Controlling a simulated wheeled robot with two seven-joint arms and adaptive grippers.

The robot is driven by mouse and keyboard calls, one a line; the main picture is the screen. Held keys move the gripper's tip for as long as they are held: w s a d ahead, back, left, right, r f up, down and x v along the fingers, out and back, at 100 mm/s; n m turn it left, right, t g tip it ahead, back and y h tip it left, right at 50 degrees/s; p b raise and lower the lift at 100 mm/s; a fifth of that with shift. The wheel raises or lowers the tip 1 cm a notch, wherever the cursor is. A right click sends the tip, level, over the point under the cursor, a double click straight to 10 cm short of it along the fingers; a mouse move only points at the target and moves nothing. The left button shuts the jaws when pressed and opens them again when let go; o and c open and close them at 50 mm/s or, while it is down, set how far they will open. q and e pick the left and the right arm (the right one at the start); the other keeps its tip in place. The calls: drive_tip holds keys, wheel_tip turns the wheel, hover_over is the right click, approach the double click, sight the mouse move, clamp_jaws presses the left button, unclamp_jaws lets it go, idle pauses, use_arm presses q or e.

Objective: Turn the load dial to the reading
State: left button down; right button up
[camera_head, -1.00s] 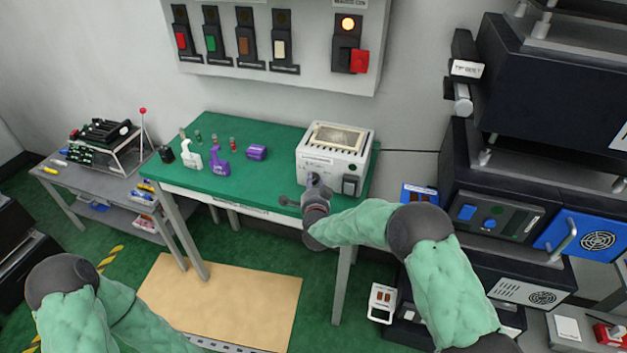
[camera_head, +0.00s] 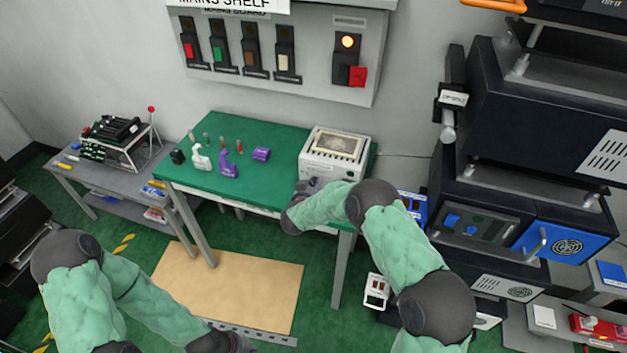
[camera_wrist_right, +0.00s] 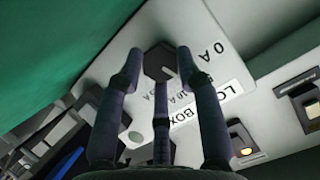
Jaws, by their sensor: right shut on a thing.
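The load box (camera_head: 328,168) is a white box with a tan top grille, at the right end of the green table. In the right wrist view its white face (camera_wrist_right: 215,62) carries a "0 A" mark and a partly hidden label. The load dial (camera_wrist_right: 158,62) is a dark, many-sided knob on that face. My right gripper (camera_wrist_right: 160,66) has its fingers around the dial and is shut on it. In the head view my right gripper (camera_head: 308,186) is at the box's front, and my arm hides the dial. My left gripper (camera_head: 228,343) is low at the bottom edge, its fingers unclear.
The green table (camera_head: 205,178) holds a white spray bottle (camera_head: 200,157), a purple one (camera_head: 228,164) and small items, left of the box. A switch panel (camera_head: 300,85) hangs on the wall behind. Dark equipment racks (camera_head: 520,115) stand at the right.

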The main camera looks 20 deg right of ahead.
drive_tip(key=n+p, duration=0.1)
drive_tip(key=r+n+g+h+p, duration=0.1)
drive_tip(key=shift+w+a+p, duration=0.1)
drive_tip(key=shift+w+p, duration=0.2)
drive_tip(key=shift+w, duration=0.05)
drive_tip(key=shift+a+f+n+h+p, duration=0.15)
drive_tip(key=shift+n+h+p, duration=0.2)
drive_tip(key=shift+n+h, duration=0.55)
drive_tip(key=shift+w+n+g, duration=0.1)
drive_tip(key=shift+n+g, duration=0.3)
drive_tip(key=shift+n, duration=0.3)
drive_tip(key=shift+h, duration=0.3)
drive_tip(key=o, duration=0.9)
drive_tip(key=shift+o, duration=1)
drive_tip(key=shift+a+f, duration=0.1)
drive_tip(key=shift+f, duration=0.05)
drive_tip(key=shift+f, duration=0.15)
